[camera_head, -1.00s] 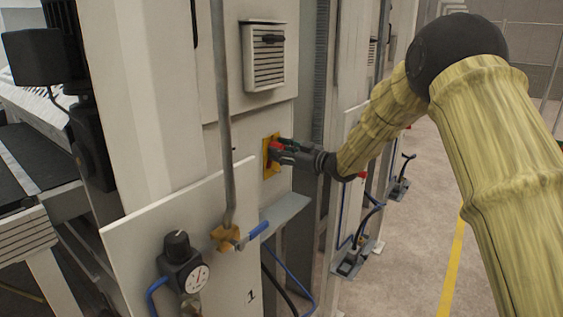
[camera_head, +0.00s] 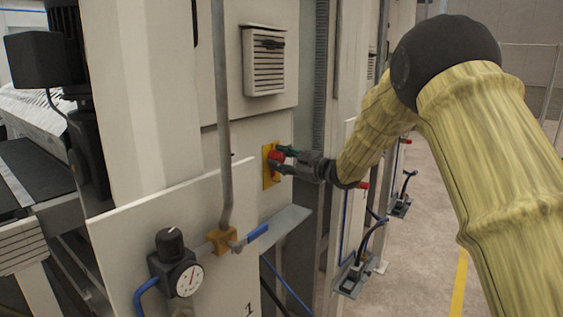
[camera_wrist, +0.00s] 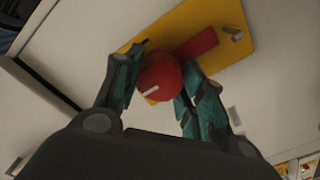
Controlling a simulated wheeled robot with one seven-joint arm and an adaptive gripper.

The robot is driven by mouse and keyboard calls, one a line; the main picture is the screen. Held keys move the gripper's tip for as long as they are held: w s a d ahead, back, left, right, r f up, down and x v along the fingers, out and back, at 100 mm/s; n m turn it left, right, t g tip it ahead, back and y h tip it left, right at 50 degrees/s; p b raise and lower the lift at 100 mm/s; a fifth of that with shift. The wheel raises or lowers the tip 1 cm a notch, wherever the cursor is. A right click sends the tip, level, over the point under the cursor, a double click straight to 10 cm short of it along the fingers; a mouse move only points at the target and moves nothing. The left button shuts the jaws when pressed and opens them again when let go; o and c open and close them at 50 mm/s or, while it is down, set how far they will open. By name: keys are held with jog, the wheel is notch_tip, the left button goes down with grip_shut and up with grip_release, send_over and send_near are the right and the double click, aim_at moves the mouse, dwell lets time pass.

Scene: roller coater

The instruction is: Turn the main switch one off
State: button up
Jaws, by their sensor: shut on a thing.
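The main switch is a red round knob (camera_wrist: 161,78) with a white mark, on a yellow plate (camera_wrist: 222,22) fixed to the cabinet wall. A red bar shows beside the knob on the plate in the wrist view. In the head view the red knob (camera_head: 276,157) sits on the yellow plate (camera_head: 267,178), partly hidden by my fingers. My gripper (camera_head: 284,160) reaches the switch from the right. In the wrist view my gripper (camera_wrist: 158,88) has its two teal-padded fingers on either side of the knob, shut on it.
A vented box (camera_head: 264,62) is on the cabinet above the switch. A grey ledge (camera_head: 284,228) sticks out below it. A vertical pipe (camera_head: 220,120), a blue-handled valve (camera_head: 256,234) and a pressure gauge (camera_head: 189,280) stand to the left. Open floor (camera_head: 430,220) lies at right.

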jog(key=shift+f, duration=0.2)
jog(key=o, duration=1)
jog(key=shift+r, duration=0.1)
jog(key=v, duration=1.2)
